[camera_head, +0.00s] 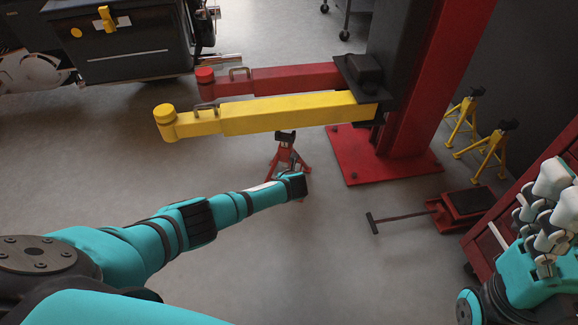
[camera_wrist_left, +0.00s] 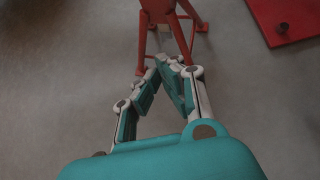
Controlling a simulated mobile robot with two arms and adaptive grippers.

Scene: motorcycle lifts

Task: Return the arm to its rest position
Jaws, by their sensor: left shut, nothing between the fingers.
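My left arm (camera_head: 210,215) reaches forward from the lower left over the floor in the head view. Its far end, at the wrist, overlaps the lower part of a red jack stand (camera_head: 285,150). My left gripper (camera_wrist_left: 172,62) shows in the left wrist view, its fingertips together and empty. The legs of the red jack stand (camera_wrist_left: 144,45) appear just beyond the fingertips; I cannot tell the gap. The fingers are hardly seen in the head view. My right gripper (camera_head: 545,215) is at the right edge, folded up, its finger opening unclear.
A yellow lift arm (camera_head: 290,113) and a red lift arm (camera_head: 280,79) extend left from a red post (camera_head: 425,90) above the jack stand. A red floor jack (camera_head: 468,205) and yellow stands (camera_head: 488,150) are on the right. Floor at lower centre is clear.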

